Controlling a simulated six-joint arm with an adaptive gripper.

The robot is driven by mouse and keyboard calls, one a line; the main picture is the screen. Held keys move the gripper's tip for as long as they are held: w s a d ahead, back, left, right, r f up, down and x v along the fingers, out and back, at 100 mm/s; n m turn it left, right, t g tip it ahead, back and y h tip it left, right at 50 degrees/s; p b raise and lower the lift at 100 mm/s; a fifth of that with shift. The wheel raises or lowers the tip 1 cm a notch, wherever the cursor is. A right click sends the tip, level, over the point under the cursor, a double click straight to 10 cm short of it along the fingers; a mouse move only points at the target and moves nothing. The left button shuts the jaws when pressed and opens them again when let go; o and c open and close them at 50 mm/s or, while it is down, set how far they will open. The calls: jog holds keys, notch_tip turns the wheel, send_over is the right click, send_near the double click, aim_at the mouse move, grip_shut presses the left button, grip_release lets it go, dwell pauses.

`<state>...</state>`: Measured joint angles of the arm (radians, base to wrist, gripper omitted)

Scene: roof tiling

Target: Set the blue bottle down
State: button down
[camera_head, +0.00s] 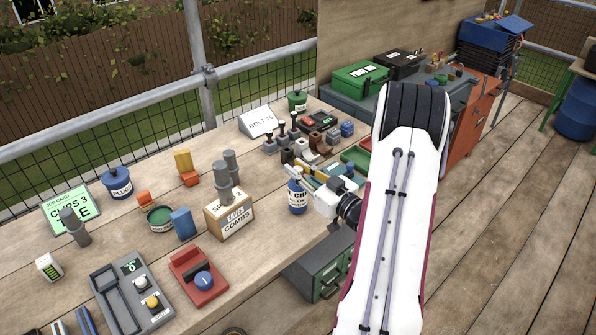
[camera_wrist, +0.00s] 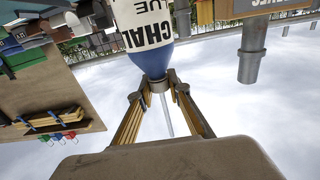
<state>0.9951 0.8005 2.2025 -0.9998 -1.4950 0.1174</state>
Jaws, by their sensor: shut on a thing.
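The blue bottle (camera_head: 297,199) has a white label with dark lettering, partly reading "CHAL" and "UE" in the wrist view. It is near the front edge of the wooden bench (camera_head: 262,262), right of the wooden box. My gripper (camera_wrist: 157,82) is shut on the bottle's narrow end in the wrist view, where the bottle (camera_wrist: 148,62) appears upside down. In the head view, my gripper (camera_head: 306,176) with its yellow fingers is at the top of the bottle. The bottle looks about upright there. I cannot tell whether its base touches the bench.
A wooden box (camera_head: 229,222) labelled "EAVES COMBS", holding grey cylinders, stands left of the bottle. Blocks and small parts (camera_head: 318,140) crowd the bench behind it. A red tray (camera_head: 196,281) and grey tray (camera_head: 152,322) lie at the front left. Bare wood shows between box and bottle.

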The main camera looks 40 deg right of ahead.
jog(key=shift+f, duration=0.4)
jog(key=c, duration=1.9)
grip_release()
jog(key=shift+s, duration=0.1)
jog(key=s, duration=1.1)
jog(key=shift+s, duration=0.4)
jog(key=shift+w, duration=0.1)
